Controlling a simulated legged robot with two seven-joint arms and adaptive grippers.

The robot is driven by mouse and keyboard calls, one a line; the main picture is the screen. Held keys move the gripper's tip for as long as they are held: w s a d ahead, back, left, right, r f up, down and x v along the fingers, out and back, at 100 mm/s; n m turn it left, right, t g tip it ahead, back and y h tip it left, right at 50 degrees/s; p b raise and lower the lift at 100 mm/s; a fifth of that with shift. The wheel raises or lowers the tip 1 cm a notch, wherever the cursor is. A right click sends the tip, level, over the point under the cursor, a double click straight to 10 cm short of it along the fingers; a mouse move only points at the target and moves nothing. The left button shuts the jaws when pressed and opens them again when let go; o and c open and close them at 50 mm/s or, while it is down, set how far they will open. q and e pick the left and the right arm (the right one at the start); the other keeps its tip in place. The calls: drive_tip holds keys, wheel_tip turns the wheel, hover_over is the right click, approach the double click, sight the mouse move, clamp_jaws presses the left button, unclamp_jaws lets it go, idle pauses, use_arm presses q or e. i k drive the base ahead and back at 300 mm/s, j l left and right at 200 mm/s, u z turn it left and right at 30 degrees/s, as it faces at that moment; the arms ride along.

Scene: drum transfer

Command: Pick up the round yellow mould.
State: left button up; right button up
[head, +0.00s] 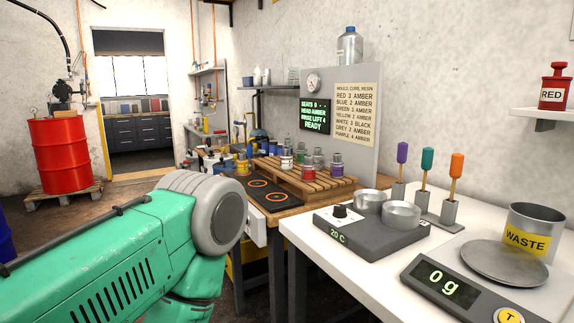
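I cannot make out a round yellow mould for certain. A small yellow item (242,167) stands at the far left of the workbench, by the hot plates, too small to identify. My green left arm fills the lower left of the head view, and its large grey joint hides part of the bench and floor. Neither gripper is in view.
On the white table (337,269) are a heater with two metal pans (401,214), upright coloured-handled tools, a scale (505,263) reading 0 g and a WASTE can (529,229).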

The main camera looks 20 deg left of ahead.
sight(242, 166)
drive_tip(key=i+j+z, duration=0.2)
drive_tip(key=j+z, duration=0.15)
drive_tip(key=j, duration=0.3)
drive_tip(key=i+j+z, duration=0.1)
drive_tip(key=j+z, duration=0.2)
drive_tip(key=j, duration=0.35)
drive_tip(key=j+z, duration=0.35)
drive_tip(key=j, duration=0.35)
